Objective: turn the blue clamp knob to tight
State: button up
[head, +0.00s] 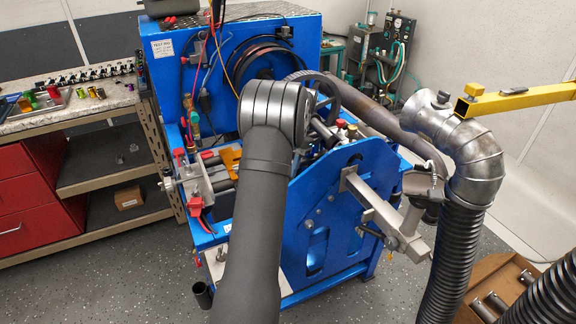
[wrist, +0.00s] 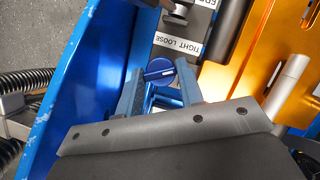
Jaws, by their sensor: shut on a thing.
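The blue clamp knob (wrist: 160,72) shows in the wrist view, round with a white line across its face. The line lies nearly level in the picture, tilted slightly up to the right. A white label (wrist: 181,47) reading TIGHT and LOOSE sits just above the knob, TIGHT on the left. My gripper (wrist: 160,82) has its blue-grey fingers on the left and right of the knob and is shut on it. In the head view, my arm hides the gripper and the knob.
An orange block (wrist: 250,50) and a grey cylinder (wrist: 286,84) lie right of the knob in the wrist view. A blue side plate (wrist: 80,70) rises on the left. In the head view, a metal exhaust pipe (head: 478,160) stands right of the blue rig (head: 335,205).

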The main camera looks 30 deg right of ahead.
jog(key=o, duration=1)
jog(key=v, duration=1.2)
jog(key=shift+f, duration=0.1)
jog(key=x, duration=1.1)
jog(key=shift+s+a+f, duration=0.1)
jog(key=shift+a+f, duration=0.1)
jog(key=shift+f, duration=0.15)
